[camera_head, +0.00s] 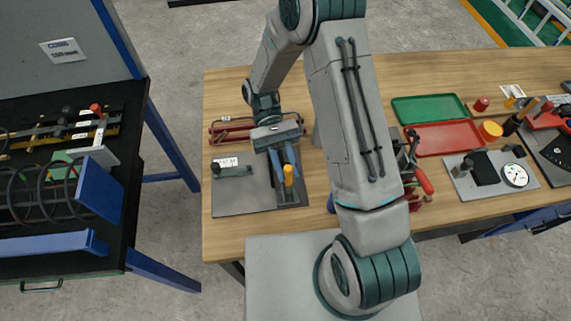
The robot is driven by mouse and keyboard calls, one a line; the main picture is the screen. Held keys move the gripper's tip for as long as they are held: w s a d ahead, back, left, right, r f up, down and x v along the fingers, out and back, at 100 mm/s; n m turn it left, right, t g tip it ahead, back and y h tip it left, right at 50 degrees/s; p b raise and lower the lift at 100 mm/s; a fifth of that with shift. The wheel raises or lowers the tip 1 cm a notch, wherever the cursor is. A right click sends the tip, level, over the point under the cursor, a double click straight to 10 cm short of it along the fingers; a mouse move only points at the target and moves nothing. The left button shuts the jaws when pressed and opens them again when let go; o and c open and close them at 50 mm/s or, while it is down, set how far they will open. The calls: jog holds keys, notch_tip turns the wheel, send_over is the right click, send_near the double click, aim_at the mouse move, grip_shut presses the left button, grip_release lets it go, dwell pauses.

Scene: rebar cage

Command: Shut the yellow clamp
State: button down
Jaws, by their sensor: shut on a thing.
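I cannot tell from this view how far the clamp's arm is down.
A red frame (228,139) is behind. Green (430,108) and red (446,139) trays are to the right. A black-topped bench (120,185) stands left, across a gap.

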jog(key=c, duration=1.3)
grip_release()
jog(key=shift+w, duration=0.1)
jog(key=p+v, duration=0.2)
jog(key=v, duration=1)
jog(key=shift+f, duration=0.15)
